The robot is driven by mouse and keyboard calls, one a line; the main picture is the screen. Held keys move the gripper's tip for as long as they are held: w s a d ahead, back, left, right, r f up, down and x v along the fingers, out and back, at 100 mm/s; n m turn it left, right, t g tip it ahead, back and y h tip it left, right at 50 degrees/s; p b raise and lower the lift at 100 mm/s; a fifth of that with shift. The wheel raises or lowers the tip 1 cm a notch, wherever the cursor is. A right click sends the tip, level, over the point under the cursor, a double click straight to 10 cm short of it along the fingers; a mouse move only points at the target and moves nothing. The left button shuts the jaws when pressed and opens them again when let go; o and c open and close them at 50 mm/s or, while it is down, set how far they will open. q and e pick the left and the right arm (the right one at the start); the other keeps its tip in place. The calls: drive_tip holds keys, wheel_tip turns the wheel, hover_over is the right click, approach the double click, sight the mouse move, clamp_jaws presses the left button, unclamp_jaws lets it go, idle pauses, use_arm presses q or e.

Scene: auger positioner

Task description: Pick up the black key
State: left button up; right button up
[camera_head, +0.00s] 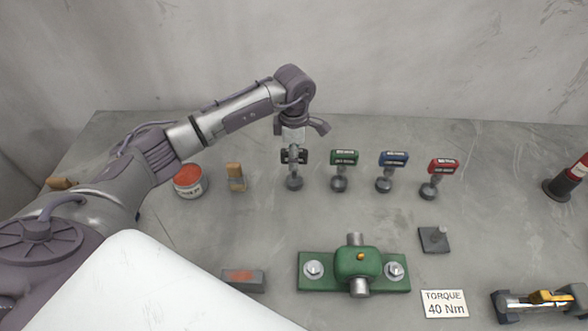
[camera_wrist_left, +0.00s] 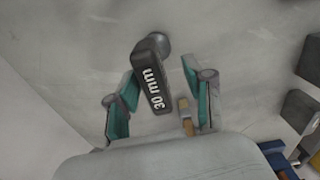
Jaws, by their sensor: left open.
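The black key (camera_head: 295,181) stands upright on the grey table, at the left end of a row of keys. My left gripper (camera_head: 294,144) is directly above it, pointing down, with its fingers at the key's black handle. In the left wrist view the black handle (camera_wrist_left: 158,92), marked "30 mm", lies between the two open, teal-padded fingers of my left gripper (camera_wrist_left: 160,100). Gaps show beside the handle, so the fingers are not closed on it. My right gripper is not in view.
Green (camera_head: 344,158), blue (camera_head: 393,160) and red (camera_head: 443,166) keys stand to the right. A red-topped can (camera_head: 188,182) and a tan block-like item (camera_head: 236,178) stand to the left. A green fixture (camera_head: 312,285) sits in front, beside a torque sign (camera_head: 445,303).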

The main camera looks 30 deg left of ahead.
use_arm(q)
clamp_jaws()
drive_tip(key=shift+w+r, duration=0.1)
drive_tip(key=shift+r, duration=0.05)
